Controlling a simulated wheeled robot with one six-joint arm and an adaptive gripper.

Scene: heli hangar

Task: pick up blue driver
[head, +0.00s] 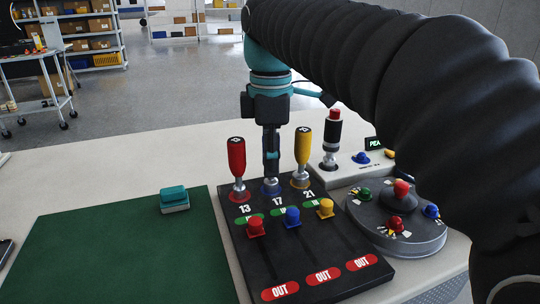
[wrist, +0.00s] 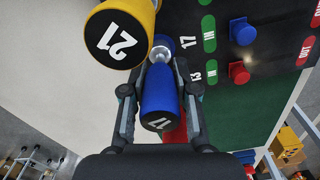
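The blue driver (wrist: 158,90), marked 17, stands upright between my fingers in the wrist view. In the head view my gripper (head: 270,165) points down over slot 17 and hides most of its handle. Its lower end still sits at the blue-ringed slot. In the wrist view my gripper (wrist: 161,70) has one finger on each side of the handle, and the tips appear to press on it.
The red driver (head: 237,160) and yellow driver (head: 303,150) stand close on either side in the black rack (head: 335,255). A green mat (head: 120,250) with a teal block (head: 174,198) lies left. A round knob panel (head: 410,238) is on the right.

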